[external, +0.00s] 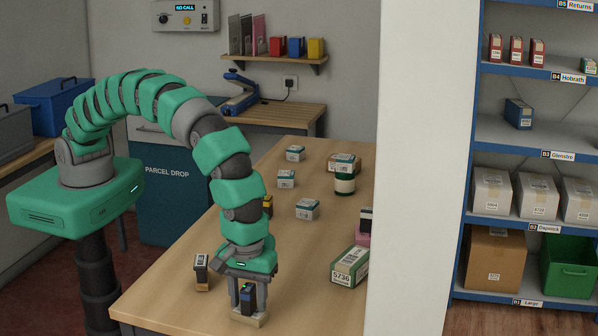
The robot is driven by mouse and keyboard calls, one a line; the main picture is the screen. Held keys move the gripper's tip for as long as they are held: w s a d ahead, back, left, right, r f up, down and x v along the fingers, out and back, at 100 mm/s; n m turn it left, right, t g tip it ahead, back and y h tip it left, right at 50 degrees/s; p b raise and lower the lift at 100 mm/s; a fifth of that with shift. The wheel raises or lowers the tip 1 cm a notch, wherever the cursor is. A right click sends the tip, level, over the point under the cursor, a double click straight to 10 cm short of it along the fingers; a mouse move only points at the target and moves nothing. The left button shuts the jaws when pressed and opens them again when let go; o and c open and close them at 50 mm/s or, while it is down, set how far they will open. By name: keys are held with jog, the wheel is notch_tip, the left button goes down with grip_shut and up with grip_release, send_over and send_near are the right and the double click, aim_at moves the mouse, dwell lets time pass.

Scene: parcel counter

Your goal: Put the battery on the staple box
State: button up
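My gripper (248,292) points straight down near the front edge of the wooden counter. The fingers partly hide the block and box.
A black and yellow item (267,206) is behind my arm. A green-white carton (350,267) lies to the right, near a pink box (362,238). Several small cartons stand farther back on the counter (302,250).

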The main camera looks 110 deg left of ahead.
jog(key=shift+r, duration=0.15)
notch_tip(320, 180, up, 12)
jog(key=b, duration=0.2)
notch_tip(320, 180, up, 16)
jog(key=m+t+h, duration=0.1)
jog(key=m+t, duration=0.3)
send_over(248, 287)
jog(key=w+a, duration=0.3)
jog(key=a, duration=0.5)
jog(key=s+a+r+m+t, duration=0.25)
jog(key=a+r, duration=0.25)
jog(key=r, duration=0.3)
jog(key=s+a+r+m+t, duration=0.1)
jog(key=a+r+m, duration=0.2)
jog(key=a+r, duration=0.3)
jog(key=s+a+r+m+t, duration=0.4)
jog(key=s+a+r, duration=0.2)
jog(key=s+r, duration=0.3)
jog(key=s+a+r+m+t+y, duration=0.1)
jog(key=s+a+r+m+t, duration=0.3)
jog(key=r, duration=1)
jog(key=s+a, duration=0.3)
jog(key=s, duration=0.1)
jog(key=shift+s+r, duration=0.25)
jog(key=shift+s, duration=0.1)
jog(key=shift+m, duration=0.25)
